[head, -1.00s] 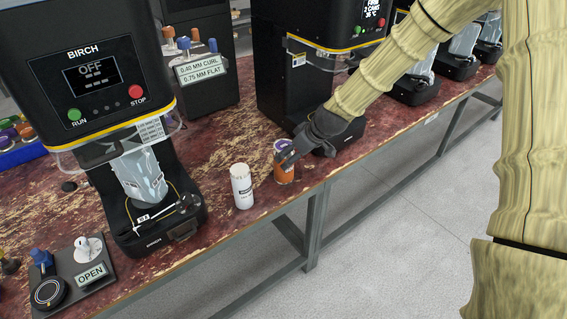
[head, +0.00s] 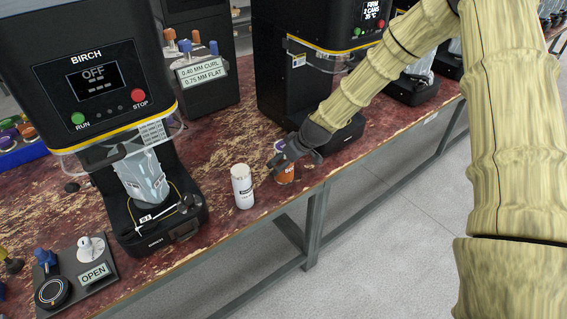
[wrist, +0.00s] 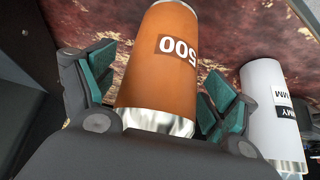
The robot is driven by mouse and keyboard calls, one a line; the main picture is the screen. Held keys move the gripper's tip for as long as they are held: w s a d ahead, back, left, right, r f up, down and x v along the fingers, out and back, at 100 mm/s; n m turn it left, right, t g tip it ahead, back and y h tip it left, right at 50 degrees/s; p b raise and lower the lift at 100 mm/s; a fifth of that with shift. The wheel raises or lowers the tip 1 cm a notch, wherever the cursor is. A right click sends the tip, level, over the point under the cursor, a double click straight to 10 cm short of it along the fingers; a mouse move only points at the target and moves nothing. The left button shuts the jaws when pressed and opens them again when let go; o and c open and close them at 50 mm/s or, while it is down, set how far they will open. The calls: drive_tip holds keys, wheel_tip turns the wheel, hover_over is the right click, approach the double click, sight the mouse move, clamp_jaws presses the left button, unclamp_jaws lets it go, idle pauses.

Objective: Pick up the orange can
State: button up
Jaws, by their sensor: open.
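The orange can (head: 286,174) stands on the worn red bench near its front edge, partly hidden by my gripper (head: 296,166) in the head view. In the wrist view the orange can (wrist: 160,70) lies between the two teal-padded fingers of my gripper (wrist: 158,92), with its silver end towards the palm. The fingers are open, one on each side of the can. A narrow gap shows on the right side; contact on the left I cannot tell.
A white can (head: 242,187) stands just left of the orange can; it also shows close to the right finger in the wrist view (wrist: 272,110). The BIRCH machine (head: 90,75) is at left, another black machine (head: 290,85) behind my gripper. The bench's front edge (head: 262,222) is close by.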

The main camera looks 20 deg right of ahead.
drive_tip(key=c, duration=1.5)
